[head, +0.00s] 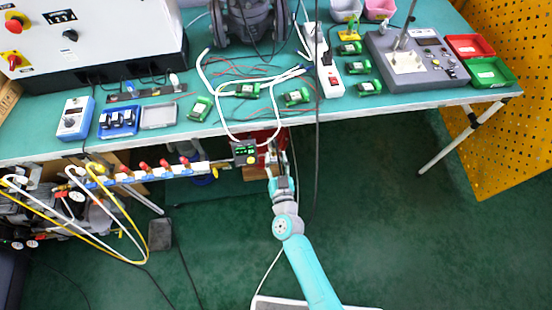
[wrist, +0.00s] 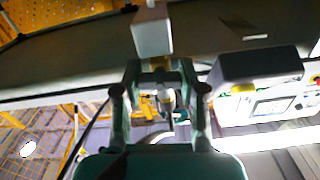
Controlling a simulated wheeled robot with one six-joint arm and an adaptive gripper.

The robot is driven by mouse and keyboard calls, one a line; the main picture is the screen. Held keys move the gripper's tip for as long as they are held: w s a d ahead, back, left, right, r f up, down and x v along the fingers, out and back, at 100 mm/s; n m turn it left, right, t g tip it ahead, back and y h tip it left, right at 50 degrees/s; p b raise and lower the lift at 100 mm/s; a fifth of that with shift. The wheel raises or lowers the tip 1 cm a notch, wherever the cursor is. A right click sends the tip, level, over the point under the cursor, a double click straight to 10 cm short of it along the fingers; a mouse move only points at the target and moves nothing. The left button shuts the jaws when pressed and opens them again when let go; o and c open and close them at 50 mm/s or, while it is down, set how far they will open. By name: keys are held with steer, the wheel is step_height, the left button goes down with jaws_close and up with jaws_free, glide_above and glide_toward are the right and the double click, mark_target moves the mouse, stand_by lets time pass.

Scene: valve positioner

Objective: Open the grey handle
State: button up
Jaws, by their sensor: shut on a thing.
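My gripper (head: 277,163) is at the front edge of the bench, just right of a small dark box with a lit green display. In the wrist view its two fingers (wrist: 160,82) stand either side of a brass and pale fitting (wrist: 163,97). The gripper is shut on the grey handle, a light grey block (wrist: 152,36) that sticks up beyond the fingertips. The exact contact is hard to make out. In the head view the handle is too small and crowded by the gripper to tell apart.
The display box (head: 244,152) sits close left of the gripper. A manifold with several red handles (head: 143,168) runs along the bench front. White cables (head: 228,118) and green modules lie on the bench (head: 420,102). The green floor at the right is clear.

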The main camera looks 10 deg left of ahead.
steer(key=o, duration=1.2)
steer(key=shift+c, duration=0.2)
steer(key=v, duration=1.2)
